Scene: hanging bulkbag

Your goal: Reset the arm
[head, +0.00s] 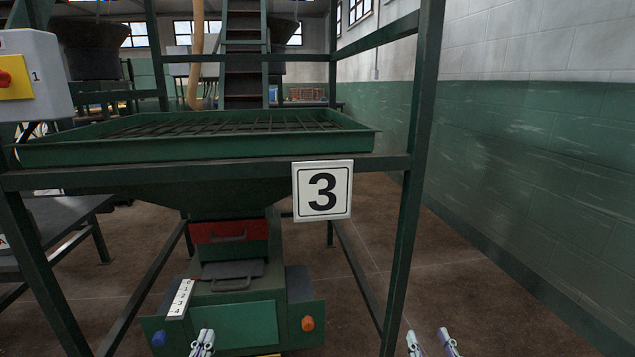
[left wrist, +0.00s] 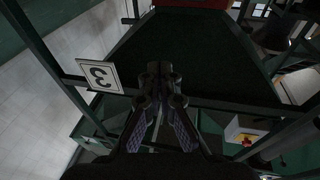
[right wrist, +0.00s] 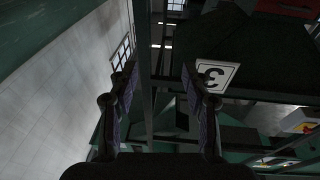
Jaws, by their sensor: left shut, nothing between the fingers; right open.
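My left gripper (head: 203,343) shows at the bottom of the head view, in front of the green machine under the hopper. Its fingers are together and hold nothing; in the left wrist view (left wrist: 158,75) the tips meet. My right gripper (head: 432,343) is at the bottom right of the head view, with its two fingers apart. In the right wrist view (right wrist: 158,80) the fingers are wide apart with nothing between them. Both arms are mostly below the head view.
A green frame carries a grated hopper (head: 200,146) and a sign with a 3 (head: 322,190). Below are a red drawer front (head: 229,231) and a green machine box (head: 235,322) with blue and orange knobs. A control box (head: 30,75) is at left. Floor is clear at right.

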